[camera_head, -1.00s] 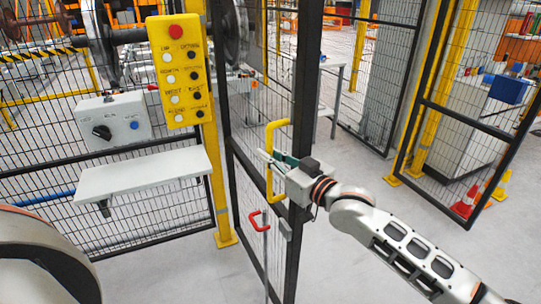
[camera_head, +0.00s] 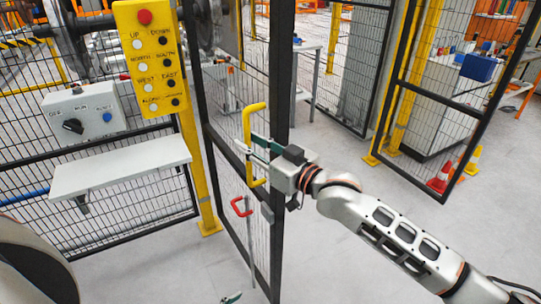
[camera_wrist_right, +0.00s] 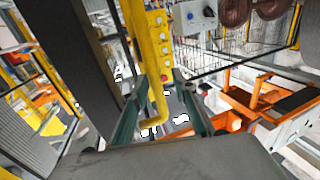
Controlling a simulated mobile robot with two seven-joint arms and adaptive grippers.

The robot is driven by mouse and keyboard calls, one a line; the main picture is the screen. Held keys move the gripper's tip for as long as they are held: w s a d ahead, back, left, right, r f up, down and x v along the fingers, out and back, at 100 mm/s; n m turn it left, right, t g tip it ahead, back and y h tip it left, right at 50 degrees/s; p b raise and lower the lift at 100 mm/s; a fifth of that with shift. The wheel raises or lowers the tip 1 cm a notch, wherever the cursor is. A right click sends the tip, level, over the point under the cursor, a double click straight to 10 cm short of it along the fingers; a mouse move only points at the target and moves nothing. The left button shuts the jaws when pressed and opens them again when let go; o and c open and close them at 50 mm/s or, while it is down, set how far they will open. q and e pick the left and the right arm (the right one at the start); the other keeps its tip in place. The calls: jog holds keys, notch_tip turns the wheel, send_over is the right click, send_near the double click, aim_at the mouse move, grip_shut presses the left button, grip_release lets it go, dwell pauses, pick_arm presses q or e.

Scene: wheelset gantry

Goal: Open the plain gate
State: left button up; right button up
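The plain gate is a black-framed mesh panel (camera_head: 283,80) with a yellow D-shaped handle (camera_head: 248,120). A red-handled drop rod (camera_head: 240,207) sits lower on it. My right gripper (camera_head: 258,150) is at the lower part of the yellow handle. In the right wrist view its teal fingers (camera_wrist_right: 158,92) are apart, with the yellow bar between them, nearer the left finger. No firm grip on the bar shows. A small teal tip (camera_head: 232,298) at the bottom edge looks like part of my left gripper; the rest of that gripper is hidden.
A yellow button pendant (camera_head: 148,60), a grey control box (camera_head: 85,115) and a white shelf (camera_head: 120,166) are left of the gate. Another mesh panel (camera_head: 440,140) and orange cones (camera_head: 440,178) stand right. Grey floor between is open.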

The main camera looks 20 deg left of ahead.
jog(key=v, duration=0.9)
jog(key=shift+d, duration=0.3)
jog(key=shift+s, duration=0.15)
jog(key=s+d+f+m+t+h, duration=0.2)
jog(key=d+f+m+t+h, duration=0.5)
jog(key=d+f, duration=1.5)
jog(key=s+d+f+m+g+h, duration=0.2)
jog(key=s+d+f+h, duration=0.4)
jog(key=s+d+f, duration=1)
notch_tip(320, 180, down, 2)
jog(key=shift+d+f+g+h, duration=0.1)
jog(key=shift+d+g+h, duration=0.35)
jog(key=shift+d, duration=0.4)
